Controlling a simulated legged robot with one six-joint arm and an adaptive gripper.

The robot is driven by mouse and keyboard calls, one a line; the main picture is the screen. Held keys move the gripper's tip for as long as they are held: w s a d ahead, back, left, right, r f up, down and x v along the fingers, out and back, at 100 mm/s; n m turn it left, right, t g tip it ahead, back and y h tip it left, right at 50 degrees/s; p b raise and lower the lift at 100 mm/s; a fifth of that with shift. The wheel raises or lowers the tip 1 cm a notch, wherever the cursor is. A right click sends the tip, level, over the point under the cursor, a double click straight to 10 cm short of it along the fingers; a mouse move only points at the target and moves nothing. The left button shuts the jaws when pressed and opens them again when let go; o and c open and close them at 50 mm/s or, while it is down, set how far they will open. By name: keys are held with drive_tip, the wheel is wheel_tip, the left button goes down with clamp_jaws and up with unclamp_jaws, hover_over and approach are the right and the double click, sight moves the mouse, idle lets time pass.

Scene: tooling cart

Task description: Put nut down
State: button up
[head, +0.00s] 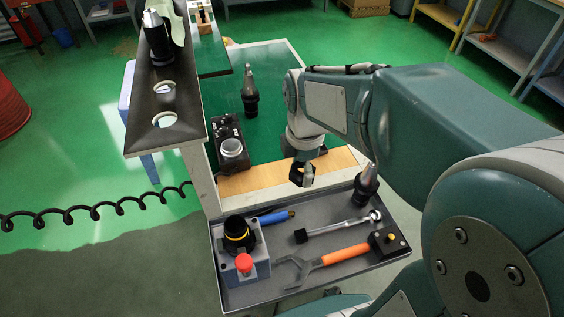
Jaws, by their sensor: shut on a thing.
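My gripper (302,175) hangs from my arm over the wooden front strip of the cart, just behind the grey tray (288,298). Its dark fingers are shut on a small light-grey thing (308,172), which I take to be the nut. The fingers hide part of it, and its exact shape is too small to tell. It appears held above the surface. A black fixture (229,130) with a silver ring-shaped top (232,147) stands to the left of my gripper.
The tray holds a wrench with an orange handle (345,254), a ratchet (340,226), a blue-handled tool (274,217) and a box with a red button (244,263). A tool holder (366,187) stands close right of my gripper; another (249,92) stands behind. A holed shelf (165,100) is left.

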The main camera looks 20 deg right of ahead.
drive_tip(key=shift+d+f, duration=0.15)
drive_tip(key=shift+d, duration=0.25)
drive_tip(key=shift+d+f, duration=0.1)
drive_tip(key=w+a+f, duration=0.2)
drive_tip(key=w+f, duration=0.2)
drive_tip(key=w, duration=0.5)
hover_over(276, 170)
drive_tip(key=f, duration=0.5)
drive_tip(key=shift+s+d+f, duration=0.1)
drive_tip(key=shift+s+f, duration=0.15)
drive_tip(key=shift+w+f, duration=0.15)
drive_tip(key=shift+f, duration=1.55)
drive_tip(key=shift+f, duration=0.1)
drive_tip(key=o, duration=1.2)
drive_tip(key=shift+o, duration=0.2)
